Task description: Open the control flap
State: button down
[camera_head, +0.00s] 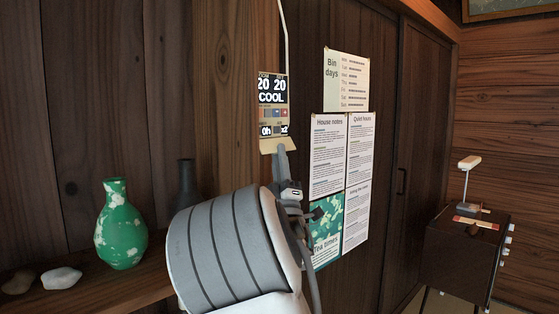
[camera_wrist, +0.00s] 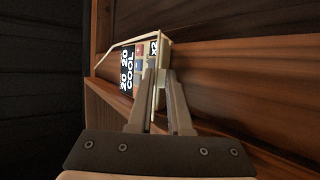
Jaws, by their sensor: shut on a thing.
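The control panel (camera_head: 272,103) is mounted on a wooden post and shows "20 20 COOL" above a row of coloured buttons. It also appears turned sideways in the wrist view (camera_wrist: 128,68). The cream control flap (camera_head: 277,145) sticks out at the panel's lower edge, tilted outward, with the buttons uncovered. My gripper (camera_head: 281,152) is at the flap from below. In the wrist view my gripper (camera_wrist: 165,75) has its two fingers close together at the panel's lower edge, shut on the flap. The fingers hide part of the flap and panel there.
A wooden ledge (camera_head: 150,279) at left holds a green vase (camera_head: 120,226), a dark bottle (camera_head: 187,184) and pale stones (camera_head: 62,278). Paper notices (camera_head: 327,150) hang right of the panel. A dark cabinet (camera_head: 462,262) with a lamp (camera_head: 468,164) stands at far right.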

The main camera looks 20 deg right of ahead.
jog(key=shift+a, duration=0.1)
jog(key=c, duration=0.9)
grip_release()
jog(key=shift+w, duration=0.1)
jog(key=v, duration=1.7)
jog(key=shift+f+b, duration=0.25)
jog(key=shift+b, duration=0.15)
